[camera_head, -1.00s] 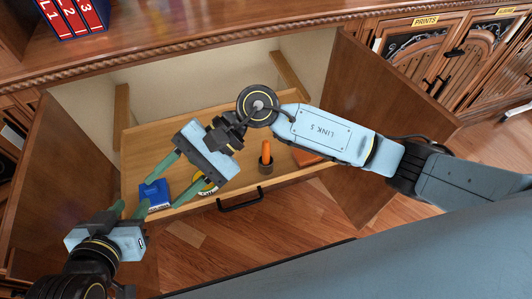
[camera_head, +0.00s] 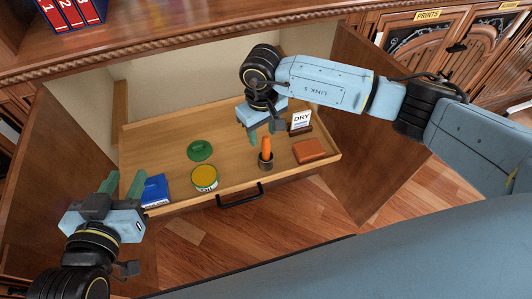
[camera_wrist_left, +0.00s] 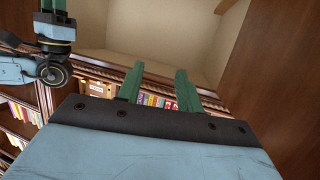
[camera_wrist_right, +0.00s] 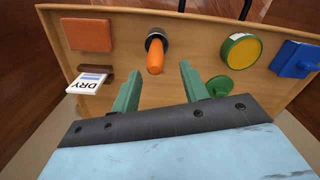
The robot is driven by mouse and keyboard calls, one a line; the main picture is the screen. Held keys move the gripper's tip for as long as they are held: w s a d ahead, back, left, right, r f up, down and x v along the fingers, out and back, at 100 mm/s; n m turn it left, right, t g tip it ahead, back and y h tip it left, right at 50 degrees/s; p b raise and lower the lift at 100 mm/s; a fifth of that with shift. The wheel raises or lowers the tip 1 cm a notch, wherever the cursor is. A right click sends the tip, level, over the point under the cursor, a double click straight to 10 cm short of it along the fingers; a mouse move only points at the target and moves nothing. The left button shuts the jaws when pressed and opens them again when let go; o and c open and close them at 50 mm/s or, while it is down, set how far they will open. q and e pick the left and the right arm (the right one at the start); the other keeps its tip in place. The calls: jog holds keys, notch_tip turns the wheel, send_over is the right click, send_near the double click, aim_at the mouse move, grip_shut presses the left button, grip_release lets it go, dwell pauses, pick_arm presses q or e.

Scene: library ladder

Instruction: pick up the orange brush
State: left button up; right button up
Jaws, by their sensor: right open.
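The orange brush (camera_head: 266,146) stands upright in a dark round holder (camera_head: 265,164) in the pulled-out drawer. It also shows in the right wrist view (camera_wrist_right: 155,62), just beyond the fingertips and roughly between them. My right gripper (camera_head: 263,138) is above the drawer, its fingers pointing down beside the brush handle; in the right wrist view its fingers (camera_wrist_right: 158,75) are apart with nothing between them. My left gripper (camera_head: 124,180) is at the drawer's left front, fingers apart and empty; in the left wrist view its green fingers (camera_wrist_left: 158,76) are apart.
Open cabinet doors stand at left (camera_head: 75,170) and right (camera_head: 355,130). A black handle (camera_head: 240,196) juts from the drawer front.

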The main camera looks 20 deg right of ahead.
aim_at(266, 147)
jog(key=shift+f+b, duration=0.35)
jog(key=shift+f, duration=0.8)
jog(key=f, duration=0.1)
jog(key=f+b, duration=0.1)
jog(key=f, duration=0.1)
jog(key=f+b, duration=0.1)
jog(key=shift+s+d+f, duration=0.25)
jog(key=shift+d, duration=0.05)
pick_arm(q)
notch_tip(266, 147, up, 12)
jog(key=d+t+h, duration=0.2)
jog(key=t, duration=0.6)
jog(key=shift+s+h, duration=0.4)
pick_arm(e)
jog(key=shift+f, duration=0.1)
grip_shut()
pick_arm(q)
jog(key=shift+f, duration=0.1)
